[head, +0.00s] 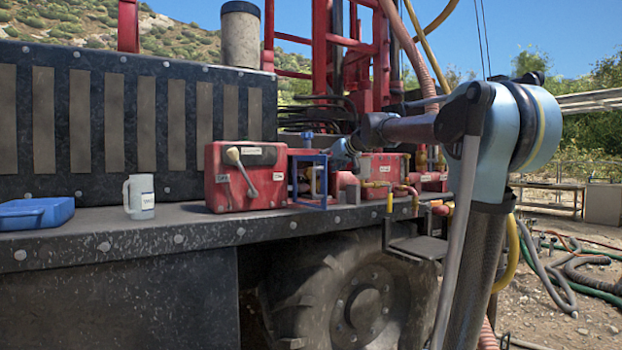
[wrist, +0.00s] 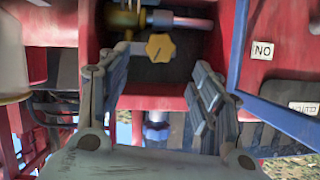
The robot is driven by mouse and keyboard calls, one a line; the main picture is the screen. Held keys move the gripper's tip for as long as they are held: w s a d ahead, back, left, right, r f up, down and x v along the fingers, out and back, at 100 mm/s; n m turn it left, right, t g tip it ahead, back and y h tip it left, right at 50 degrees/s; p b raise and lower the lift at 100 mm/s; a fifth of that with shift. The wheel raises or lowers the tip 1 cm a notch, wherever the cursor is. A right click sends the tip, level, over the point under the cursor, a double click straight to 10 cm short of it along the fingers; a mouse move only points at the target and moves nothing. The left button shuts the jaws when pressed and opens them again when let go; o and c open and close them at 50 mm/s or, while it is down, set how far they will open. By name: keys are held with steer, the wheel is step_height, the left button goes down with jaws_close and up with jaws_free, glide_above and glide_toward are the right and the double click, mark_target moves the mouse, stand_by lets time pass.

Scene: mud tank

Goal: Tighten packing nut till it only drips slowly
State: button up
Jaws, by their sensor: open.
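In the wrist view a yellow six-sided piece (wrist: 160,47), which looks like the packing nut, sits in a recess of a red housing. It lies just beyond and between the fingertips of my gripper (wrist: 155,75). The fingers are spread on both sides, with nothing between them, and do not appear to touch it. A brass fitting (wrist: 122,18) and a pale pink shaft (wrist: 185,22) lie beside it. In the head view my gripper is small and largely hidden at the end of my arm, near a blue frame (head: 308,180). I cannot make out any drip.
The blue frame also stands close to the right finger in the wrist view (wrist: 245,75). Deck between jug and case is clear.

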steer(key=x, duration=1.1)
steer(key=shift+w+f, duration=0.1)
steer(key=shift+f, duration=0.1)
steer(key=shift+c, duration=0.4)
steer(key=shift+a, duration=0.15)
steer(key=c, duration=1)
